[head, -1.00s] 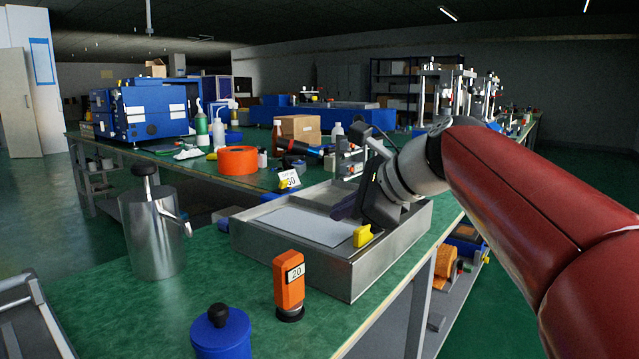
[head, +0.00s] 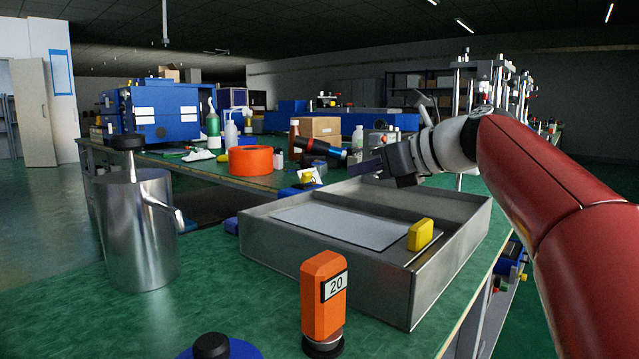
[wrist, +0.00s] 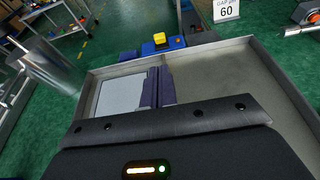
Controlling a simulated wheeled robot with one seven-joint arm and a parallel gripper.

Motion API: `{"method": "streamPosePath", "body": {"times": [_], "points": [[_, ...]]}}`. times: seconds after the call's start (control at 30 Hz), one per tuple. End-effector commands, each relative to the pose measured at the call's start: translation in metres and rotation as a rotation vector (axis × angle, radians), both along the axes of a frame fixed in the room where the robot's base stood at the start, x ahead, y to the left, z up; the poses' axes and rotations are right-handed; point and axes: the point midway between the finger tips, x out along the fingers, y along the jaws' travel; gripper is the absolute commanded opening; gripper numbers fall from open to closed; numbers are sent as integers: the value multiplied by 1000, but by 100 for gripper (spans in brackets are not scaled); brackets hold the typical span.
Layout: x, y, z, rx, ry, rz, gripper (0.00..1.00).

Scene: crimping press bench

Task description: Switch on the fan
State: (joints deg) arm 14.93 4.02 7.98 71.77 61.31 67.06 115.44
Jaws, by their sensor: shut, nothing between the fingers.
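I cannot make out a fan in either view. A small blue box with a yellow top (wrist: 162,42) stands on the green bench just beyond the metal tray in the wrist view. In the head view a blue and yellow item (head: 302,186) shows there, partly hidden by the tray. My gripper (head: 356,172) is over the far part of the tray, above its rim in the picture. Its dark fingers are together and empty, and in the wrist view they (wrist: 158,76) point toward the blue box, short of it.
The open metal tray (head: 345,278) holds a pale sheet (head: 335,226) and a yellow block (head: 420,234). A steel can (head: 138,225) stands left, an orange block marked 20 (head: 322,295) in front. A "60" card (wrist: 226,10) stands beyond the tray.

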Motion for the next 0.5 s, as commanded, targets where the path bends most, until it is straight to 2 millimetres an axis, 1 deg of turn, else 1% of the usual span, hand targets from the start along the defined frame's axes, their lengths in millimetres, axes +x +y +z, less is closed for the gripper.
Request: {"method": "streamPosePath", "body": {"times": [0.17,0.27,0.37,0.5], "points": [[1,1,-1,-1,0,0,0],[5,7,-4,-1,0,2,0],[14,19,-10,-1,0,3,0],[29,39,-19,-1,0,4,0]]}}
